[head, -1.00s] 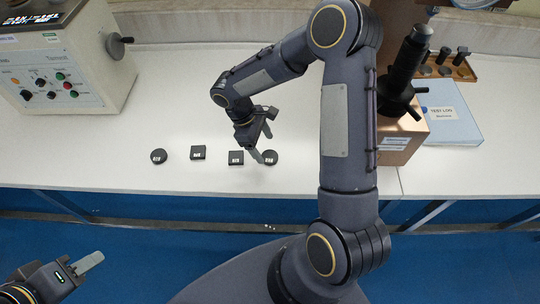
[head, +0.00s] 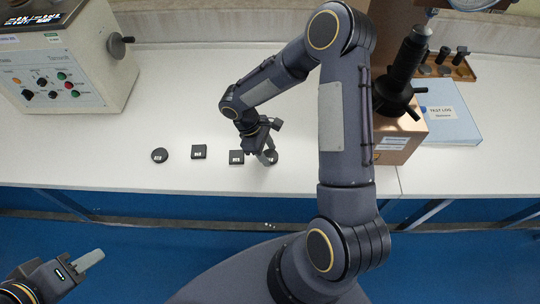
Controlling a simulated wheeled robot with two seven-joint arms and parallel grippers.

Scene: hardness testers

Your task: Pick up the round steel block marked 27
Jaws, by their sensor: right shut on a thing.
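Two dark round blocks with small white labels lie on the white bench: a left one (head: 160,155) and a right one (head: 273,157). The label numbers are too small to read, so I cannot tell which is marked 27. My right gripper (head: 268,155) is down at the right round block and shut on it, its fingers hiding part of the block. The block appears to be at bench level. My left gripper (head: 90,260) is at the lower left, away from the bench, and its finger gap does not show.
Two dark square blocks, one (head: 199,152) and another (head: 236,157) close left of my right gripper, lie between the round ones. A tester (head: 65,65) with knobs stands at the left. A copper-coloured tester (head: 398,145), a blue binder (head: 448,115) and a wooden tray (head: 466,72) are right.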

